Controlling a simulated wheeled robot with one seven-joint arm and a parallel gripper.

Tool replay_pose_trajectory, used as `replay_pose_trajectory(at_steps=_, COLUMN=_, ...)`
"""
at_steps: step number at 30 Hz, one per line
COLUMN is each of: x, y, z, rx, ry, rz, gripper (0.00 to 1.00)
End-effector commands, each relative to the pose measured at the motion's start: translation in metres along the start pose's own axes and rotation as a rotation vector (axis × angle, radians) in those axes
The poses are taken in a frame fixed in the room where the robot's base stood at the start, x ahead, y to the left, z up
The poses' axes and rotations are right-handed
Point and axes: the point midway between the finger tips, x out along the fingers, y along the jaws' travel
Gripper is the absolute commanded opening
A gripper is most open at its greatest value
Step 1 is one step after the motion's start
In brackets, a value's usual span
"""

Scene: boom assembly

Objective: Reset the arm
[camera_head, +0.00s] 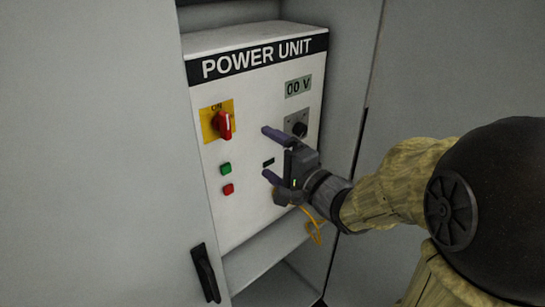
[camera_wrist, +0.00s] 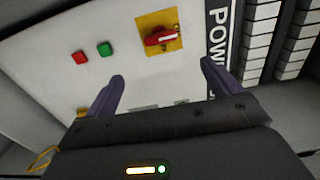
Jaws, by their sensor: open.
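My gripper (camera_head: 268,152) is open and empty in front of the power unit (camera_head: 250,200), on the right half of its panel in the head view. Its two purple fingers point toward the panel, and in the wrist view the gripper (camera_wrist: 162,80) has clear space between its fingertips. I cannot tell the exact gap between the fingertips and the panel. My arm reaches in from the right, its forearm in a yellowish sleeve. A red rotary switch (camera_head: 225,124) sits on a yellow plate; it also shows in the wrist view (camera_wrist: 162,36).
A green button (camera_head: 226,169) and a red button (camera_head: 228,189) sit below the switch. A black knob (camera_head: 299,129) and a display reading "00 V" (camera_head: 298,87) are at right. A yellow cable (camera_head: 312,228) hangs below my gripper. Grey cabinet doors (camera_head: 90,150) flank the unit.

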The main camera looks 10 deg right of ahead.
Motion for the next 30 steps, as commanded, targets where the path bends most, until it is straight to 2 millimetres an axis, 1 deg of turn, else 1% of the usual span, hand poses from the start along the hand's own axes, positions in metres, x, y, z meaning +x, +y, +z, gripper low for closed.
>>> replay_pose_trajectory(at_steps=6, x=0.001, y=0.003, z=-0.003, rx=-0.021, ry=0.015, rz=0.014, gripper=0.90)
replay_pose_trajectory(at_steps=8, x=0.001, y=0.008, z=-0.007, rx=-0.054, ry=0.038, rz=0.036, gripper=0.90)
replay_pose_trajectory(at_steps=11, x=0.000, y=0.023, z=-0.018, rx=-0.147, ry=0.097, rz=0.107, gripper=0.90)
replay_pose_trajectory(at_steps=14, x=-0.004, y=0.044, z=-0.032, rx=-0.271, ry=0.163, rz=0.219, gripper=0.90)
replay_pose_trajectory(at_steps=17, x=-0.013, y=0.067, z=-0.045, rx=-0.396, ry=0.210, rz=0.356, gripper=0.90)
replay_pose_trajectory(at_steps=21, x=-0.030, y=0.100, z=-0.057, rx=-0.551, ry=0.224, rz=0.563, gripper=0.90)
replay_pose_trajectory(at_steps=26, x=-0.056, y=0.136, z=-0.061, rx=-0.697, ry=0.163, rz=0.805, gripper=0.90)
replay_pose_trajectory(at_steps=30, x=-0.082, y=0.165, z=-0.054, rx=-0.797, ry=0.038, rz=1.003, gripper=0.90)
